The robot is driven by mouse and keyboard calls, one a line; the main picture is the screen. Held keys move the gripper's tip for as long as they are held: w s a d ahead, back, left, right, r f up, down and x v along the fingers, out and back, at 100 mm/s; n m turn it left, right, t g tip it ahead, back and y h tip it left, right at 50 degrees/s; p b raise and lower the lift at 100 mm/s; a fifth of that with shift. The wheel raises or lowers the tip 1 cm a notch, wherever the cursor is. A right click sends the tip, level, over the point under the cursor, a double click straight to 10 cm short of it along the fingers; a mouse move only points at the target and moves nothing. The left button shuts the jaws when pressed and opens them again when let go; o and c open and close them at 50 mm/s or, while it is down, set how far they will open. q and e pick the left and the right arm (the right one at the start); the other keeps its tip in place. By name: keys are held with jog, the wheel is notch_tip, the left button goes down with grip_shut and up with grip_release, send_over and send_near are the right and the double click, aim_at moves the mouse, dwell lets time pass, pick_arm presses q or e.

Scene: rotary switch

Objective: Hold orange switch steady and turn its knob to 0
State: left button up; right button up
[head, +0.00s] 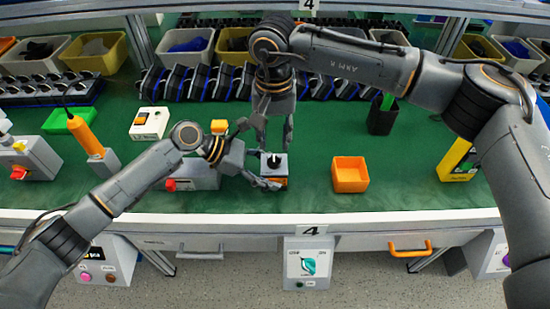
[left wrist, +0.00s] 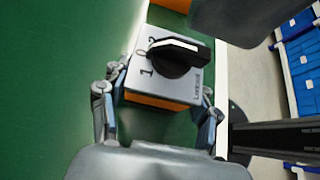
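The orange switch (head: 273,165) is a small box with an orange base, a light grey top and a black knob. It stands on the green mat near the table's front edge. In the left wrist view the switch (left wrist: 160,85) shows the numerals 1, 0 and 2; one end of its knob (left wrist: 178,56) lies near the 0 and 2. My left gripper (head: 268,183) has one finger on either side of the base and appears closed on it; the contact is partly hidden. My right gripper (head: 275,138) hangs fingers down just above and behind the switch, open and empty.
An empty orange bin (head: 350,175) stands right of the switch. A grey box with a red knob (head: 190,178) lies behind my left arm. A black container (head: 382,116) is further back right. Clear mat lies between the orange bin and the yellow item (head: 455,160).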

pick_arm(q)
jog(key=o, duration=0.3)
jog(key=shift+o, duration=0.2)
jog(key=v, duration=1.2)
jog(key=shift+s, duration=0.1)
